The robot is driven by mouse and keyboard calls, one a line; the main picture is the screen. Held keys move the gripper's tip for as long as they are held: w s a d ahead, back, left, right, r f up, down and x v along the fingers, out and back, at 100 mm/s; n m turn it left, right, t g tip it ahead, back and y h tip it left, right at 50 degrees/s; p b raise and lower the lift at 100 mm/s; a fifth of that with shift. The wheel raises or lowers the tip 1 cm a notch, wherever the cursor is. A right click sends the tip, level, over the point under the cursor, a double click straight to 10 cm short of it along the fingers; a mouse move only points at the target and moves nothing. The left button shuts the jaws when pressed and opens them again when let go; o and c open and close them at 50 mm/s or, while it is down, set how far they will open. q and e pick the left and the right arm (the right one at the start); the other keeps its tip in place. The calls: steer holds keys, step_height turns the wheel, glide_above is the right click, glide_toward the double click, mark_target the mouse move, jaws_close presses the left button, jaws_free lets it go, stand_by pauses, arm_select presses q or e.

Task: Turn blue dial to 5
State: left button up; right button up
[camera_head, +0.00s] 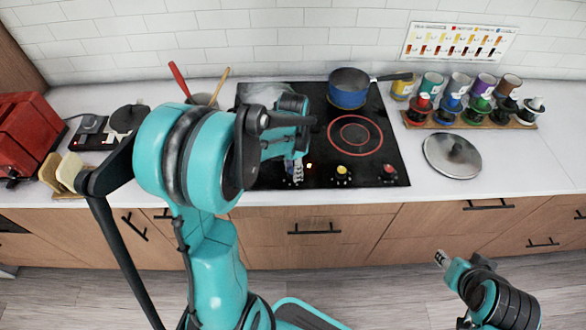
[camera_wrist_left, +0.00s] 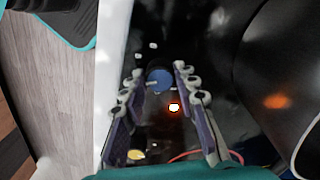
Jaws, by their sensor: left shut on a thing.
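The blue dial (camera_wrist_left: 160,79) sits on the black cooktop, between my fingertips in the left wrist view. My left gripper (camera_wrist_left: 159,72) is shut on it, a finger on each side. In the head view my left gripper (camera_head: 293,177) reaches down to the cooktop's front left, where the dial is mostly hidden behind the fingers. I cannot read the dial's setting. My right gripper (camera_head: 441,259) hangs in front of the cabinets at the lower right, away from the dial; its opening is too small to tell.
The cooktop (camera_head: 400,150) also carries a yellow dial (camera_head: 342,173), a red dial (camera_head: 389,168) and a blue pan (camera_head: 348,90) at the back. A glowing red light (camera_wrist_left: 174,107) is near the blue dial. A lid (camera_head: 452,155) lies on the counter to the right.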

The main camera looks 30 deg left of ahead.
arm_select(q)
steer(key=m, duration=0.4)
steer(key=shift+m, duration=0.3)
steer(key=m, duration=0.4)
steer(key=shift+m, duration=0.4)
steer(key=o, duration=1.2)
steer(key=shift+c, duration=0.2)
steer(key=shift+r, duration=0.1)
step_height(320, 180, up, 12)
